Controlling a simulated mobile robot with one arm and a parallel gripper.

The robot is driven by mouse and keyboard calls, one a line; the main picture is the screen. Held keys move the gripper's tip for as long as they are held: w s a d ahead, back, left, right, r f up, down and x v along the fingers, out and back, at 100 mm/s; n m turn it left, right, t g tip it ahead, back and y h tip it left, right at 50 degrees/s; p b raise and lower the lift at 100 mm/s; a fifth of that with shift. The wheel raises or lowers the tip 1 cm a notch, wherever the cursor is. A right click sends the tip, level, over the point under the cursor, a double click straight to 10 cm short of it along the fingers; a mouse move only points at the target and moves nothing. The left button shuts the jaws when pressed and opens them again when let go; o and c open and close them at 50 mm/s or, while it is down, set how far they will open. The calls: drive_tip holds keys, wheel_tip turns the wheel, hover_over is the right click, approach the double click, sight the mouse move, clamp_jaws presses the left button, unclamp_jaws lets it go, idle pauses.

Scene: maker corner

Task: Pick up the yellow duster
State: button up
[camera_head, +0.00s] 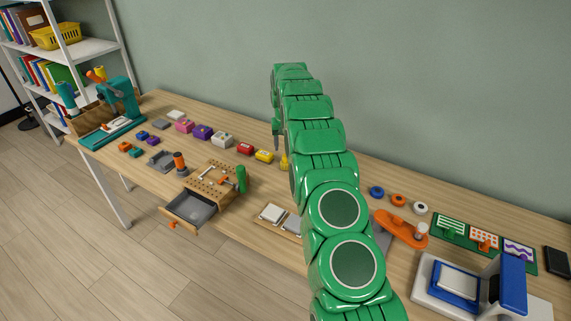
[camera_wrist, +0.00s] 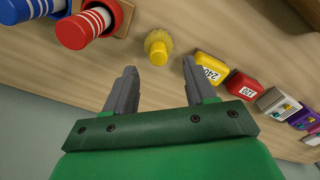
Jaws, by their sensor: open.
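The yellow duster (camera_wrist: 158,47) stands on the wooden bench in the wrist view, a round bristly yellow head with a knob on it. My gripper (camera_wrist: 159,66) is open and empty, with its two grey fingers pointing toward the duster. The duster lies just beyond the fingertips, roughly centred between them, and I see no contact. In the head view a small yellow part of the duster (camera_head: 284,162) shows at the left edge of my green arm, which hides the rest. My gripper is mostly hidden there behind the arm.
In the wrist view a yellow block (camera_wrist: 211,67) marked 240 and a red block (camera_wrist: 242,86) marked 120 lie right of the duster. A red striped cylinder (camera_wrist: 82,27) and a blue one (camera_wrist: 22,10) are at left.

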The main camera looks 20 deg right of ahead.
sight(285, 155)
drive_tip(key=shift+w+d+f, duration=0.1)
drive_tip(key=shift+d+f, duration=0.05)
drive_tip(key=shift+f, duration=2.95)
clamp_jaws()
